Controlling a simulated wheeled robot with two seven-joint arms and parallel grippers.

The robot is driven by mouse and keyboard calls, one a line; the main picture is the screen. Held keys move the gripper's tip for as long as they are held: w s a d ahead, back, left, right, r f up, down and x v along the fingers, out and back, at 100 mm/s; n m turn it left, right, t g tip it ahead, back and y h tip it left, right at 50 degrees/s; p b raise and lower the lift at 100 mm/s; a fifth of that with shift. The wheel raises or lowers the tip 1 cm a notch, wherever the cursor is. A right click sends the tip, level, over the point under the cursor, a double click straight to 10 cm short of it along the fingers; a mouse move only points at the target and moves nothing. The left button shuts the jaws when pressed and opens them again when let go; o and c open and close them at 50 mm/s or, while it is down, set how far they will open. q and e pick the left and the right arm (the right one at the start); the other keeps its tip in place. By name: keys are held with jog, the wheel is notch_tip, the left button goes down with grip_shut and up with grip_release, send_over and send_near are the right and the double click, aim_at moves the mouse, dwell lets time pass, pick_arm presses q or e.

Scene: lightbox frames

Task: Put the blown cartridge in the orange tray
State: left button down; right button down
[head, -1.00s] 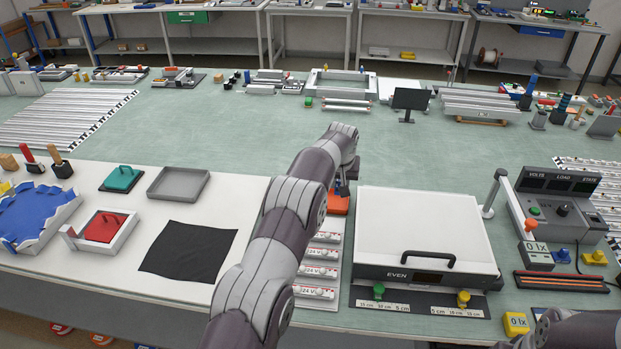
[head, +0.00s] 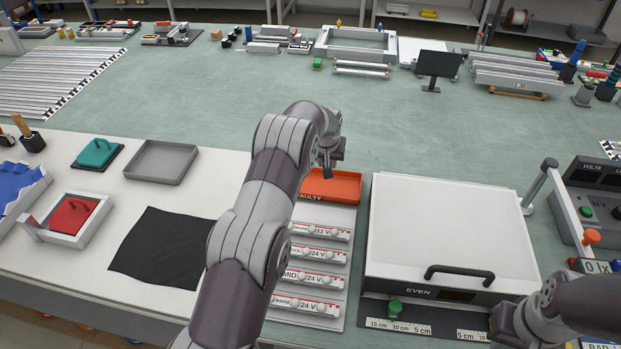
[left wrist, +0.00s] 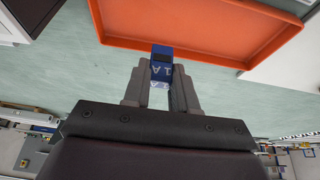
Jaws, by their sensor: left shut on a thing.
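The orange tray (head: 333,187), marked FAULTY, lies behind the column of labelled cartridge holders in the head view. It also shows large at the top of the left wrist view (left wrist: 205,28). My left gripper (left wrist: 162,71) is shut on a small blue cartridge (left wrist: 162,52) marked "1A", by the tray's near edge in that view. I cannot tell whether they touch. In the head view, the left gripper (head: 329,162) is small, above the tray's back side, and its fingers are mostly hidden. My right gripper (head: 505,320) is low at the right, with its fingers unclear.
A white lidded box (head: 450,228) with a black handle stands right of the holders (head: 318,255).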

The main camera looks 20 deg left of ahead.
pick_arm(q)
jog(key=s+a+f+p, duration=0.1)
jog(key=a, duration=0.1)
jog(key=s+a+f, duration=0.1)
jog(key=s+f, duration=0.1)
jog(key=shift+s+a+p, duration=0.2)
jog(key=shift+a+p, duration=0.15)
notch_tip(320, 180, down, 4)
jog(key=shift+r+p, duration=0.1)
jog(key=shift+p, duration=0.7)
jog(key=shift+f+b, duration=0.3)
jog(key=c, duration=0.9)
grip_release()
jog(key=shift+r, duration=0.1)
